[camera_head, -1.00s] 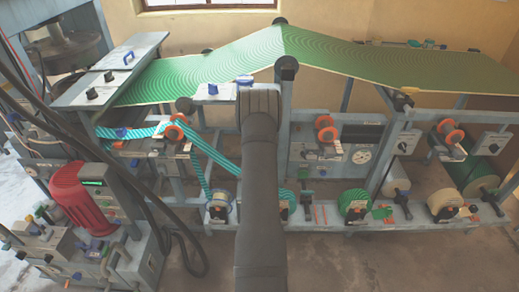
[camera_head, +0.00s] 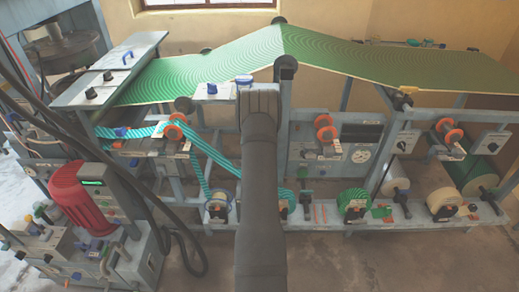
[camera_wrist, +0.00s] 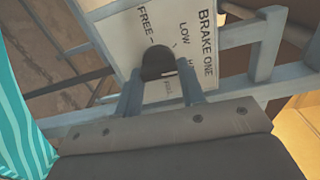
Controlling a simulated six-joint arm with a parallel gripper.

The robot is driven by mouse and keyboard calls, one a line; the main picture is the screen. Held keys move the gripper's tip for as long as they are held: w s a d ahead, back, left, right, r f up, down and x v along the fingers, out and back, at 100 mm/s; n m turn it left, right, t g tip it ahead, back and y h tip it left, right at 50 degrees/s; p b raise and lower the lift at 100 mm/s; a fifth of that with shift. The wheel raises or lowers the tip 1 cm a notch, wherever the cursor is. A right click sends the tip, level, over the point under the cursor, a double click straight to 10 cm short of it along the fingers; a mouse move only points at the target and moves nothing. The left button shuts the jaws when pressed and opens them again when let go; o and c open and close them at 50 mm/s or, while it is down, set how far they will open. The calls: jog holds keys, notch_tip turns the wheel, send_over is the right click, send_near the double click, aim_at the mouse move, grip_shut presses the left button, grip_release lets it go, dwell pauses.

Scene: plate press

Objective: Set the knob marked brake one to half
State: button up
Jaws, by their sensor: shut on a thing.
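In the wrist view, a dark round-topped knob (camera_wrist: 158,62) stands on a white label plate (camera_wrist: 120,38) printed BRAKE ONE. FREE is printed at the knob's upper left and LOW at its upper right. A word starting with H is partly cut off by my right finger, and FULL shows small below the knob. My gripper (camera_wrist: 160,82) is shut on the knob, with one finger on each side. I cannot make out clearly which mark the knob points to. In the head view my own arm hides the knob and my gripper.
In the wrist view, grey frame bars (camera_wrist: 262,50) run close beside the plate, and a teal patterned web (camera_wrist: 18,125) hangs at the left. In the head view, a green sheet (camera_head: 215,72) spans the machine top, and a red motor (camera_head: 80,198) stands lower left.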

jog(key=m, duration=0.5)
jog(key=shift+f, duration=0.15)
jog(key=shift+m, duration=0.3)
dwell(0.3)
jog(key=o, duration=1)
jog(key=s, duration=1.7)
jog(key=shift+s, duration=0.25)
jog(key=shift+w, duration=0.15)
jog(key=w, duration=1.7)
jog(key=shift+w, duration=0.1)
